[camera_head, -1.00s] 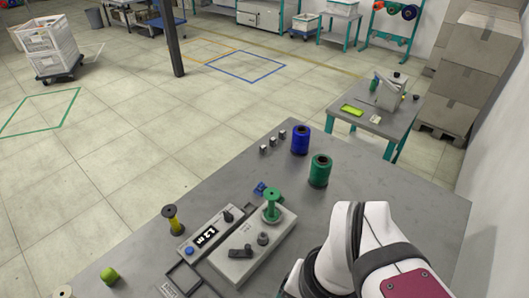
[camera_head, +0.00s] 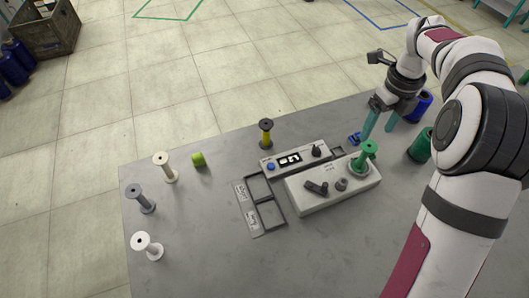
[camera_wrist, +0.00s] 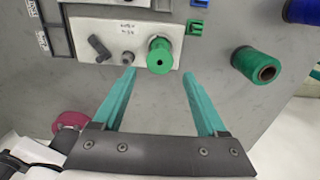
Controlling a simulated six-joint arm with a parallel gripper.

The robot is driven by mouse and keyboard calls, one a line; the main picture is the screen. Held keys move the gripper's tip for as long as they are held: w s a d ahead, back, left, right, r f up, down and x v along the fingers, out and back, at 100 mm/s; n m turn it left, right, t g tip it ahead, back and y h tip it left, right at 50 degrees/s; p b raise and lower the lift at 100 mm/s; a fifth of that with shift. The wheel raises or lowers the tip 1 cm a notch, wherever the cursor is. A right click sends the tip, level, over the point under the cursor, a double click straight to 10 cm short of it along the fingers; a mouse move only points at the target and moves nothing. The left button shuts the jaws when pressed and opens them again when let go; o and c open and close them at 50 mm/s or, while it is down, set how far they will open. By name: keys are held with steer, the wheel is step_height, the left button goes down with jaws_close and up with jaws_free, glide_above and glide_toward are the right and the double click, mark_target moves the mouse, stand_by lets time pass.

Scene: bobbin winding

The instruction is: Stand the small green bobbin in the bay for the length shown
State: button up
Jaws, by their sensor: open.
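The small green bobbin (camera_head: 368,150) stands upright on the white winder (camera_head: 335,194), and it also shows in the wrist view (camera_wrist: 160,56). My gripper (camera_head: 378,134) is open and empty, its teal fingers pointing down near the bobbin. In the wrist view the open fingertips (camera_wrist: 159,74) straddle the bobbin's line of sight, apart from it. Two dark-framed bays (camera_head: 259,188) lie left of the winder, one behind the other, and look empty. Their labels (camera_head: 241,191) are too small to read. The length display (camera_head: 289,159) is lit but not clearly legible now.
A yellow bobbin (camera_head: 265,131) stands behind the display box. Cream (camera_head: 165,168), grey (camera_head: 141,199) and white (camera_head: 148,246) bobbins stand at the left. A lime-green object (camera_head: 198,159) lies near them. Large green (camera_head: 420,148) and blue (camera_head: 419,106) spools stand at the right. The front table is clear.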

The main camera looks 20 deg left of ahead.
mark_target(369, 145)
steer(key=shift+f, duration=2.75)
steer(key=shift+r, duration=0.1)
steer(key=c, duration=0.9)
steer(key=shift+r, duration=2.5)
steer(key=s+a+f+n, duration=0.1)
steer(key=s+a+n, duration=0.1)
steer(key=s+a, duration=0.45)
steer(key=s+a+f+n, duration=0.1)
steer(key=s+a+n, duration=0.15)
steer(key=a, duration=0.65)
steer(key=s+a+f+n, duration=0.1)
steer(key=s+a+n, duration=0.1)
steer(key=s+a, duration=0.45)
steer(key=shift+m, duration=0.25)
steer(key=shift+w+a+f, duration=0.2)
steer(key=shift+a+f, duration=0.1)
steer(key=shift+f, duration=0.5)
steer(key=shift+w+a+f, duration=0.25)
steer(key=shift+a+f, duration=0.05)
steer(key=shift+f, duration=0.45)
steer(key=shift+w+a+f, duration=0.2)
steer(key=shift+a+f, duration=0.1)
steer(key=shift+f, duration=0.5)
